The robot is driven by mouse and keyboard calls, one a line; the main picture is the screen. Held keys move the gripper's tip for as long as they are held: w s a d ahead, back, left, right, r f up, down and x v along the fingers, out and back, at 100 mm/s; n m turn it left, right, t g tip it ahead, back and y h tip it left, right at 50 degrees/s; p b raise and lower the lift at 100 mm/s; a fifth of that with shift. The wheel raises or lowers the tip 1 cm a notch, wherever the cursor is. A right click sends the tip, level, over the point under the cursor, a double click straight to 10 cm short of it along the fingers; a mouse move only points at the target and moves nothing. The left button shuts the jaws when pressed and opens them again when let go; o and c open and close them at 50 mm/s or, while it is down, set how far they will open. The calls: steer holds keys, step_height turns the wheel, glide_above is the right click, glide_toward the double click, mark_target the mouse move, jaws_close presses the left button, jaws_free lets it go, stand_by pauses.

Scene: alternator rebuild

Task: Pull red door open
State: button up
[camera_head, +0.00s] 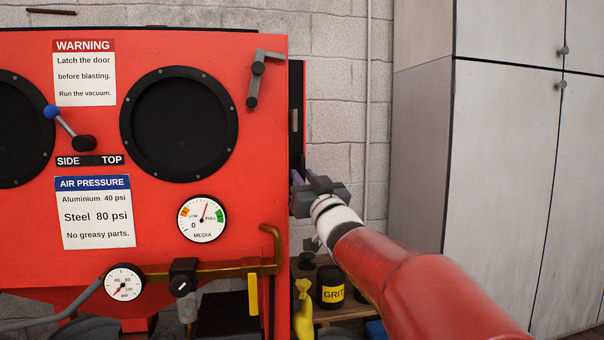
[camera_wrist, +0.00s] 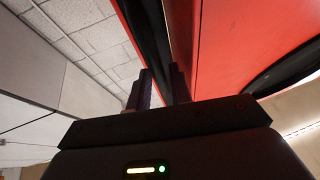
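The red door appears edge-on as a narrow dark panel (camera_head: 298,90) along the right side of the red blast cabinet (camera_head: 262,150). It stands slightly out from the cabinet, with a dark strip showing. In the wrist view a thin red edge and a black strip (camera_wrist: 150,30) run beside the cabinet's red face (camera_wrist: 250,45). My gripper (camera_head: 300,179) is low at the door's edge, right of the cabinet. Its two purple fingers (camera_wrist: 163,88) are apart in the wrist view. Whether they touch the door cannot be told.
A grey latch handle (camera_head: 256,80) sits at the cabinet's upper right front. A GRIT jar (camera_head: 331,287) stands on a low wooden shelf. A tall grey cupboard (camera_head: 500,150) stands right, with wall space between.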

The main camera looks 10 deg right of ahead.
steer(key=shift+w+a+r, duration=0.15)
steer(key=shift+w+r, duration=0.15)
steer(key=shift+w, duration=0.35)
jaws_close()
